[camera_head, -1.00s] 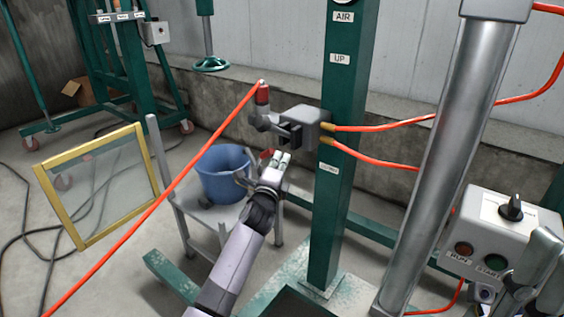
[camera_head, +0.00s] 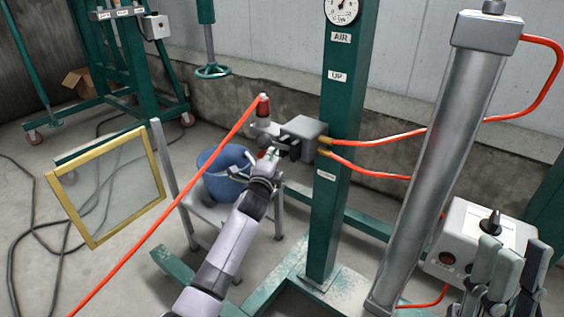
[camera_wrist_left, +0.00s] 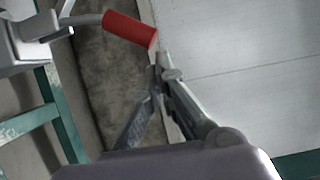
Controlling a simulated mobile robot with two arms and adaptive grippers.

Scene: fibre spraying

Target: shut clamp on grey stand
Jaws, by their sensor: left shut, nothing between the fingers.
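A grey lever with a red grip (camera_head: 263,104) stands upright beside a grey box (camera_head: 303,132) on the green post. The red grip (camera_wrist_left: 130,30) also shows large in the left wrist view. A grey stand (camera_head: 212,212) with a blue bucket (camera_head: 222,183) is behind my left arm. My left gripper (camera_head: 268,160) is shut and empty, just below the lever and box, apart from the red grip in the wrist view. A small red part shows by its fingertips. I cannot tell which part is the clamp. My right gripper (camera_head: 512,262) is at the lower right, its jaw state unclear.
An orange hose (camera_head: 160,215) runs from the lower left up towards the red grip. The green post (camera_head: 340,200) and a silver cylinder (camera_head: 440,150) stand to the right. A control box (camera_head: 468,240) is near my right gripper. A yellow-framed panel (camera_head: 108,187) leans at the left.

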